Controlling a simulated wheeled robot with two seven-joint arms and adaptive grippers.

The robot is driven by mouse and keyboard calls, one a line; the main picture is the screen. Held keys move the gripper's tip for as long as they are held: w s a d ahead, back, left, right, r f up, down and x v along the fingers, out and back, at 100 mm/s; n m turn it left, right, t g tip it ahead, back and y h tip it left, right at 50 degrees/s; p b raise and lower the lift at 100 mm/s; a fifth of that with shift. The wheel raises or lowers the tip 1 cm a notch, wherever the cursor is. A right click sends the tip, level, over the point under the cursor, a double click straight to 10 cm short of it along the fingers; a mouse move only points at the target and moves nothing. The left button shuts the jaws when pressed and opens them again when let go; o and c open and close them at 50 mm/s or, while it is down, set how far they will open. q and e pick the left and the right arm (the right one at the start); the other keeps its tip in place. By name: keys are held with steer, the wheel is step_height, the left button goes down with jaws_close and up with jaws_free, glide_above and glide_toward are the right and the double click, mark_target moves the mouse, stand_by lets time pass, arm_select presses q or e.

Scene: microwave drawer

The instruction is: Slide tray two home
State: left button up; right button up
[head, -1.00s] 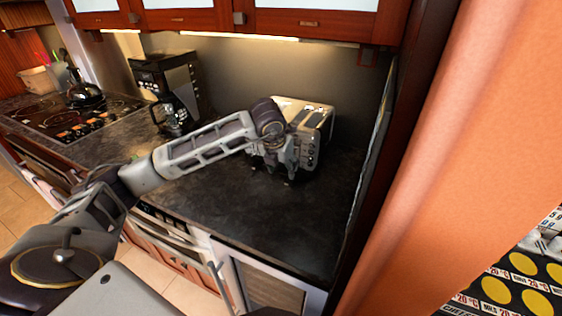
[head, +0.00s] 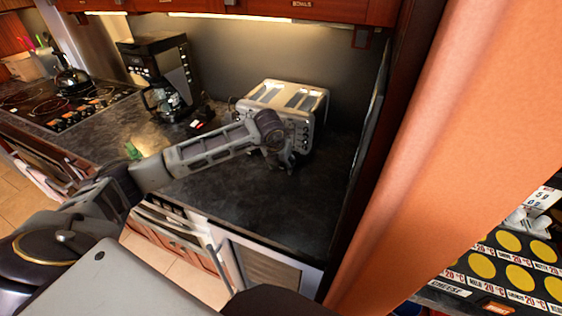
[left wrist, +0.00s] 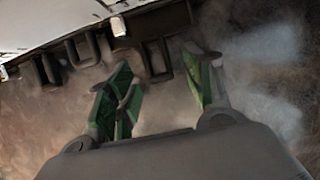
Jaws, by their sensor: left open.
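A silver toaster (head: 285,95) with a two-slot top stands on the dark counter, its control side facing front right. My left gripper (head: 283,163) is low at the toaster's front, partly hidden by its own wrist. In the left wrist view the left gripper (left wrist: 165,88) is open, with green-lined fingers pointing at dark protruding parts (left wrist: 158,57) along the toaster's lower edge. One dark part lies between or just beyond the fingertips; contact cannot be told. No tray marked two can be made out. My right gripper is not in view.
A coffee maker (head: 165,85) stands left of the toaster, and a stove with a kettle (head: 70,75) is further left. The counter (head: 270,215) in front of the toaster is clear. An orange wall (head: 450,130) and dark panel bound the right side.

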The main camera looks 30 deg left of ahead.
arm_select(q)
steer(key=shift+c, duration=0.2)
steer(key=c, duration=1.1)
steer(key=shift+w, duration=0.1)
steer(key=shift+w+b, duration=0.35)
steer(key=shift+w, duration=0.65)
steer(key=shift+w+a+r, duration=0.1)
steer(key=shift+w+r, duration=0.15)
